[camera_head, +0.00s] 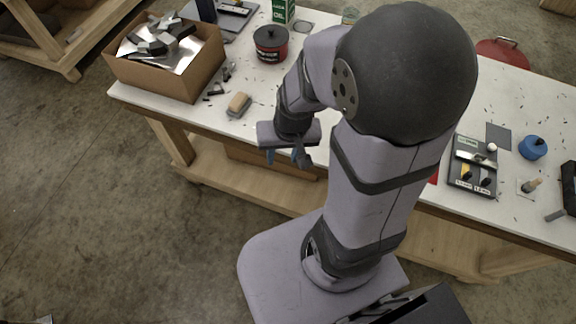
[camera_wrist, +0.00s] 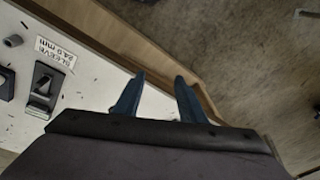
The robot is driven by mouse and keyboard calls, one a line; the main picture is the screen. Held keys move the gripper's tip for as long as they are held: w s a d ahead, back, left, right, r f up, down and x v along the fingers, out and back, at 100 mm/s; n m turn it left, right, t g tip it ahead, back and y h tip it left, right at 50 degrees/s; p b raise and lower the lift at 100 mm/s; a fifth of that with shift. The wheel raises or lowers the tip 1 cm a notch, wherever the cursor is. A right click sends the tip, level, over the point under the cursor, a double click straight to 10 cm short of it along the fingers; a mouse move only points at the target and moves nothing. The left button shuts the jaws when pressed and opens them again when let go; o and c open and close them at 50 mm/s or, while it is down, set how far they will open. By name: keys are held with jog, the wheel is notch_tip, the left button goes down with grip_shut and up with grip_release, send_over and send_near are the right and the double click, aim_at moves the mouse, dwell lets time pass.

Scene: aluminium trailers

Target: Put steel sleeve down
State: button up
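My gripper (camera_head: 285,157) hangs at the table's front edge, with its two blue fingers pointing down. In the wrist view my gripper (camera_wrist: 158,93) has its fingers spread apart, with nothing between them. A small dark grey ring-like cylinder (camera_wrist: 13,40), probably the steel sleeve, lies on the white tabletop at the far left of the wrist view, clear of the fingers. Beside it is a white label (camera_wrist: 55,54) with upside-down print that seems to read "SLEEVE 24.0 mm". A dark holder (camera_wrist: 43,92) stands near the label. I cannot pick the sleeve out in the head view.
A cardboard box (camera_head: 180,82) with metal parts stands at the table's left end. A red-and-black tin (camera_head: 271,43) and a wooden-backed brush (camera_head: 238,105) are near my gripper. A gauge tray (camera_head: 459,184) and a blue container (camera_head: 533,147) are at right.

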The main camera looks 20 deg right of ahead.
jog(key=s+a+r+n+g, duration=0.1)
jog(key=s+r+n+g, duration=0.1)
jog(key=s, duration=0.3)
jog(key=shift+s+r+n+h, duration=0.15)
jog(key=shift+r+n+h, duration=0.15)
jog(key=shift+r+n, duration=0.3)
jog(key=shift+f, duration=0.1)
jog(key=shift+f, duration=0.25)
dwell(0.4)
